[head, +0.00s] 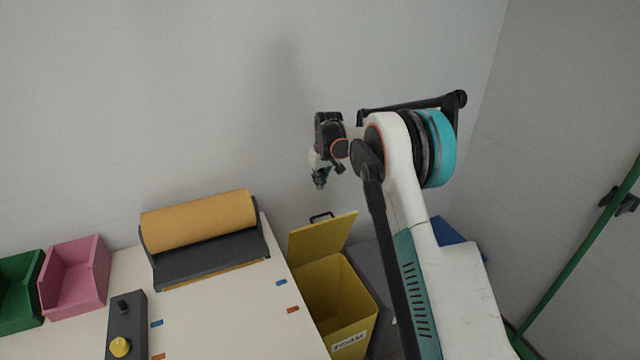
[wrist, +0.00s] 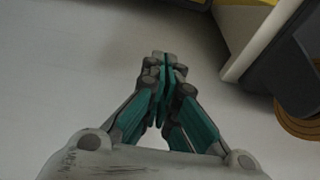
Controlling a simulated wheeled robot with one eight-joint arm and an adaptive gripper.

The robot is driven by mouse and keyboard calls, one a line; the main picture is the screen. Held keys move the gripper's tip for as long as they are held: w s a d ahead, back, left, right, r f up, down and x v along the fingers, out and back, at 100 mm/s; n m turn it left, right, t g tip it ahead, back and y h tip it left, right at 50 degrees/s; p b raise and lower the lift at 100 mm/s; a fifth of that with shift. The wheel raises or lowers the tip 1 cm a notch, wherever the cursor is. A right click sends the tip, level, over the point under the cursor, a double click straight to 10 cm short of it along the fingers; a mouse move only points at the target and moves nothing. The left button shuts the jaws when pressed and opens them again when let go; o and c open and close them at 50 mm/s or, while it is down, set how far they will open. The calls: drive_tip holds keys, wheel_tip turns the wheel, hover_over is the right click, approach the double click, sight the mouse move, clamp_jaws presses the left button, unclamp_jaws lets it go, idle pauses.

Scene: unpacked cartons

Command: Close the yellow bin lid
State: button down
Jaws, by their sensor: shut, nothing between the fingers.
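The yellow bin (head: 345,300) stands on the floor just right of the table, with a label on its front. Its yellow lid (head: 322,238) is raised open at the back, tilted up toward the wall, with a dark handle (head: 321,217) at its top edge. The bin's inside shows and looks empty where I can see. My gripper (head: 320,183) hangs above the lid near the wall, apart from it. In the wrist view my gripper (wrist: 163,62) has its teal fingers together, holding nothing.
A table (head: 220,315) at left holds a yellow roll (head: 198,219) in a dark dispenser, a pink bin (head: 75,277), a green bin (head: 20,291) and a control box (head: 124,325). A blue object (head: 449,231) is partly hidden behind my arm. The wall is close behind.

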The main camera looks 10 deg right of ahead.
wheel_tip(320, 180, down, 9)
drive_tip(key=s+b, duration=0.1)
drive_tip(key=b, duration=0.2)
drive_tip(key=shift+s+d+r, duration=0.15)
drive_tip(key=shift+s, duration=0.1)
